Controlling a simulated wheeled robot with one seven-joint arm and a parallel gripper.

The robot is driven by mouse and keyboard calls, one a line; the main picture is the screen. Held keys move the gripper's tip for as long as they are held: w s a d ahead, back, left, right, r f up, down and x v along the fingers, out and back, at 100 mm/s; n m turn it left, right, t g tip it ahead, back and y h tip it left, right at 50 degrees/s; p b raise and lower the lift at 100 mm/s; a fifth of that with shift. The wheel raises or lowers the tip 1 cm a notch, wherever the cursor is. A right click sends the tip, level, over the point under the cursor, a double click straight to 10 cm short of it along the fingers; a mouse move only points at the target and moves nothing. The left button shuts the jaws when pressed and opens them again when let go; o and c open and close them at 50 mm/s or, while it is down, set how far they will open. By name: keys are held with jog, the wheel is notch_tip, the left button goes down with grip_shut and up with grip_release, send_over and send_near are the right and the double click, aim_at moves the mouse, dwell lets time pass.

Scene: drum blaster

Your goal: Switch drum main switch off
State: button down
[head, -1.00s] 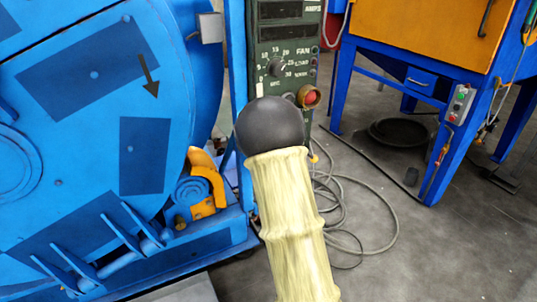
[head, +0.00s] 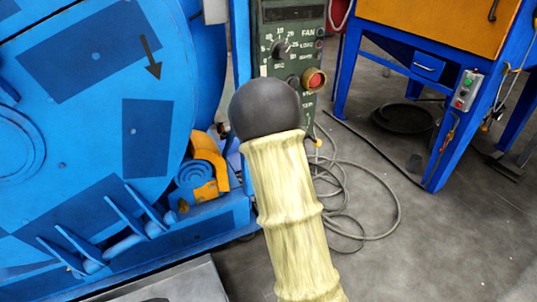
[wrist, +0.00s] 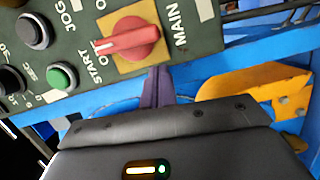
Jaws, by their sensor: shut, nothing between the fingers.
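The drum main switch (wrist: 133,38) is a red rotary handle on a yellow square plate, beside the word MAIN, in the wrist view's upper middle. Its handle lies nearly crosswise in that picture. My gripper (wrist: 157,76) has its dark purplish fingers together and empty, with tips just below the yellow plate's lower edge. I cannot tell whether they touch the panel. The control panel (head: 292,42) stands right of the blue drum in the head view. My arm hides its lower part there, including the main switch and my gripper.
A green START button (wrist: 62,76) and black buttons sit left of the switch. A yellow-orange part (wrist: 262,88) is right of my fingers. The blue drum machine (head: 90,130) fills the head view's left. Cables (head: 365,205) lie on the floor; a blue-legged cabinet (head: 430,65) stands right.

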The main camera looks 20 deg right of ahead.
jog(key=a+v, duration=0.1)
jog(key=v, duration=0.7)
jog(key=shift+a, duration=0.25)
jog(key=shift+s+a+b, duration=0.1)
jog(key=shift+s+b, duration=0.05)
jog(key=shift+b, duration=0.8)
jog(key=b+v, duration=0.2)
jog(key=b, duration=0.3)
jog(key=shift+r, duration=0.1)
